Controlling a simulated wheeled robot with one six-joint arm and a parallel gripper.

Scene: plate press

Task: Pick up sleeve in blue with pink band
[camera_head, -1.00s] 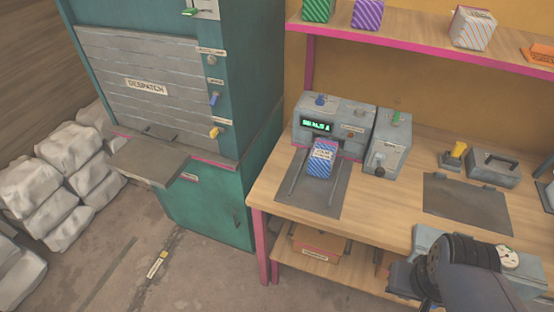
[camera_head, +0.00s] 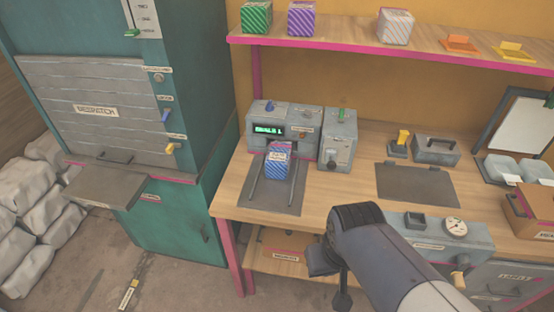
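A shelf (camera_head: 350,46) above holds green, purple and white striped boxes. A grey lever box (camera_head: 340,152) stands right of the machine. A dark mat (camera_head: 418,184) lies farther right. The teal despatch cabinet (camera_head: 185,215) stands left. Bare tabletop lies between plate and mat.

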